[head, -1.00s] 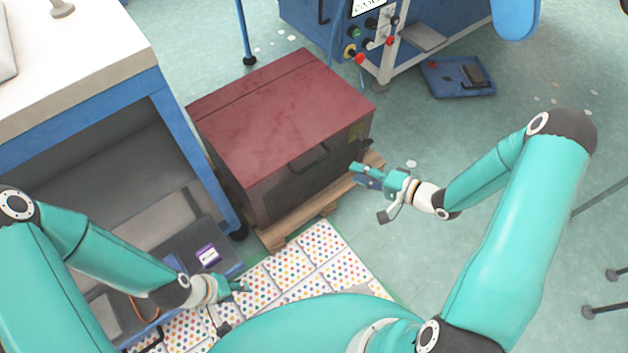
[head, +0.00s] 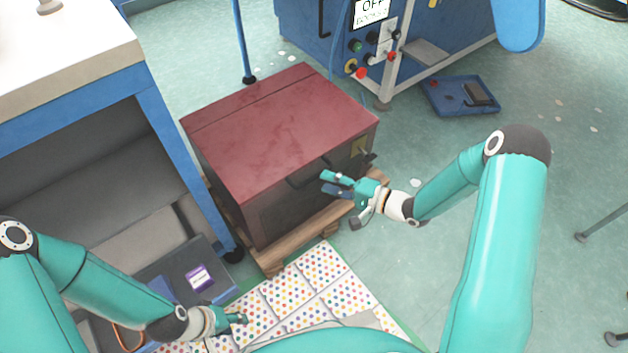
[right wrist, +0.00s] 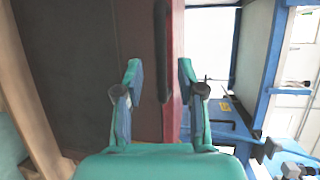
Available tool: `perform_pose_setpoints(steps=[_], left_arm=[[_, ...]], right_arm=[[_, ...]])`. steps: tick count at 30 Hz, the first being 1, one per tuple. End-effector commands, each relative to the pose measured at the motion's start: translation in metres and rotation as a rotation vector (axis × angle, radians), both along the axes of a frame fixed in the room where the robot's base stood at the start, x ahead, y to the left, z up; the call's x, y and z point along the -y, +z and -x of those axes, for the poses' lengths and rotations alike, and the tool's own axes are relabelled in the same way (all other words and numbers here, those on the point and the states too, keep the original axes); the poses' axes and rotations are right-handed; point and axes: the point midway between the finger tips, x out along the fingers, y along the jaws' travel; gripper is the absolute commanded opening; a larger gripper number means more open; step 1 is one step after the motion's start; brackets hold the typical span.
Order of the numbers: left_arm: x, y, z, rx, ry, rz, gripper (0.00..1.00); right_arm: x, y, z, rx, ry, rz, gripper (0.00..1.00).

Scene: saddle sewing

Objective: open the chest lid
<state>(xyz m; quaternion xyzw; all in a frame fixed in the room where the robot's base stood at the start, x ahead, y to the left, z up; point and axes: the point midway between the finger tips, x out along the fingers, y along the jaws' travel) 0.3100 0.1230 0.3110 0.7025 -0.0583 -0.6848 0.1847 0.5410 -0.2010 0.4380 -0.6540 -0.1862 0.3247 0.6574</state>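The chest (head: 300,200) has a dark body and a red lid (head: 285,130), which is closed. It sits on a wooden pallet. A dark handle (head: 305,174) is on the front near the lid's edge; it also shows in the right wrist view (right wrist: 161,50). My right gripper (head: 329,183) is open and empty, in front of the chest near the right end of the handle. In the right wrist view its open fingers (right wrist: 157,75) point toward the handle, which lies beyond and between them. My left gripper (head: 240,319) is low above the dotted mat, away from the chest; its finger opening is unclear.
A blue-framed workbench (head: 165,120) stands close to the chest's left. A blue machine (head: 375,50) stands behind at the right. A blue tray (head: 462,96) lies on the floor. The dotted mat (head: 322,262) lies in front of the pallet. Floor right of the chest is mostly clear.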

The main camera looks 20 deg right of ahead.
Motion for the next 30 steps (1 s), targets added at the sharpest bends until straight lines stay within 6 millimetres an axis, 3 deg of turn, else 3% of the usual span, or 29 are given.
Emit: perform_pose_setpoints(steps=[9, 20, 21, 28, 30], left_arm=[[0.0, -0.013, 0.0, 0.0, 0.0, 0.0, 0.4], [0.0, -0.013, 0.0, 0.0, 0.0, 0.0, 0.4], [0.0, -0.013, 0.0, 0.0, 0.0, 0.0, 0.4], [0.0, -0.013, 0.0, 0.0, 0.0, 0.0, 0.4], [0.0, -0.013, 0.0, 0.0, 0.0, 0.0, 0.4]], right_arm=[[-0.029, -0.009, -0.032, 0.001, 0.001, 0.001, 0.39], [-0.032, -0.009, -0.036, -0.001, -0.002, 0.0, 0.39], [-0.032, -0.009, -0.035, -0.001, -0.002, 0.0, 0.37], [-0.032, -0.009, -0.035, -0.001, -0.002, 0.0, 0.0], [-0.032, -0.009, -0.035, -0.002, -0.002, 0.001, 0.0]])
